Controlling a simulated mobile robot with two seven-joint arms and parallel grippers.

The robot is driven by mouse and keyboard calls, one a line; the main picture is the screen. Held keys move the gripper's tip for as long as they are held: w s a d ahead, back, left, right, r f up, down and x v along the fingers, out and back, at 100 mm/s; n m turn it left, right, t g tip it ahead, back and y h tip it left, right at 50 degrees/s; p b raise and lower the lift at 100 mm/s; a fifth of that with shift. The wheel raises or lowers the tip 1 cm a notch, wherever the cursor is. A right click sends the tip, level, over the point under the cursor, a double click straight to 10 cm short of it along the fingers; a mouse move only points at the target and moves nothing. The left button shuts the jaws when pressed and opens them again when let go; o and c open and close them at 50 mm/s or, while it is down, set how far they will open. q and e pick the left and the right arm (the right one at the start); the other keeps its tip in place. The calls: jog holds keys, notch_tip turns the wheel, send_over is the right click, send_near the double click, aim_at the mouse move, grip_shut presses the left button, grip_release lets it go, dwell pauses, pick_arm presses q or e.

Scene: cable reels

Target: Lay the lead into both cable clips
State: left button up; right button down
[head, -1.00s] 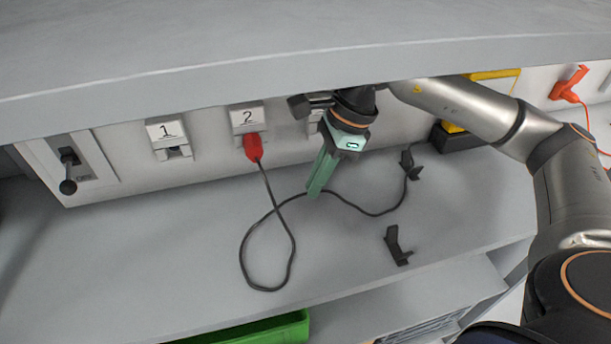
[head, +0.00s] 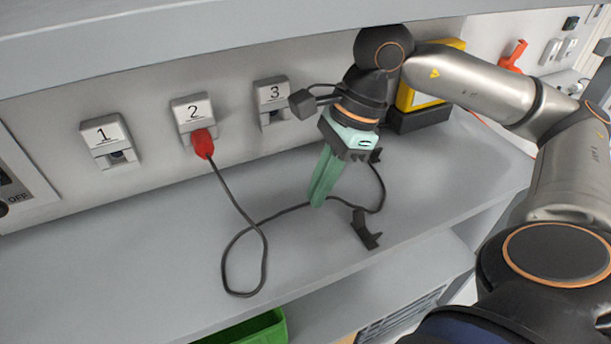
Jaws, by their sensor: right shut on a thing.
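The black lead (head: 240,208) runs from a red plug (head: 203,143) in socket 2, makes a loop on the grey bench and continues to the right. My right gripper (head: 317,203) points down and is shut on the lead, close to the bench. One black cable clip (head: 364,230) stands just right of the fingertips, and the lead passes behind it. The other black clip (head: 376,156) is farther back, partly hidden by my gripper. The lead curves up to this far clip; I cannot tell whether it sits inside it. My left gripper is not in view.
Sockets 1 (head: 110,143) and 3 (head: 272,103) on the back panel are empty. A yellow and black box (head: 420,112) stands behind my right arm. A green bin (head: 250,329) is below the bench's front edge. The bench is clear at left.

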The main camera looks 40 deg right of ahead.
jog(key=shift+s+d+f+b, duration=0.15)
jog(key=shift+s+d+b, duration=0.2)
jog(key=shift+s, duration=0.35)
jog(key=shift+s+d+b, duration=0.25)
jog(key=shift+s+b, duration=0.3)
jog(key=shift+s, duration=0.05)
jog(key=shift+s+d+b, duration=0.2)
jog(key=shift+s+b, duration=0.2)
jog(key=shift+s, duration=0.05)
jog(key=shift+s+d+b, duration=0.2)
jog(key=shift+s+b, duration=0.2)
jog(key=shift+s, duration=0.05)
jog(key=shift+s+d+b, duration=0.2)
jog(key=shift+s+b, duration=0.25)
jog(key=shift+s, duration=0.35)
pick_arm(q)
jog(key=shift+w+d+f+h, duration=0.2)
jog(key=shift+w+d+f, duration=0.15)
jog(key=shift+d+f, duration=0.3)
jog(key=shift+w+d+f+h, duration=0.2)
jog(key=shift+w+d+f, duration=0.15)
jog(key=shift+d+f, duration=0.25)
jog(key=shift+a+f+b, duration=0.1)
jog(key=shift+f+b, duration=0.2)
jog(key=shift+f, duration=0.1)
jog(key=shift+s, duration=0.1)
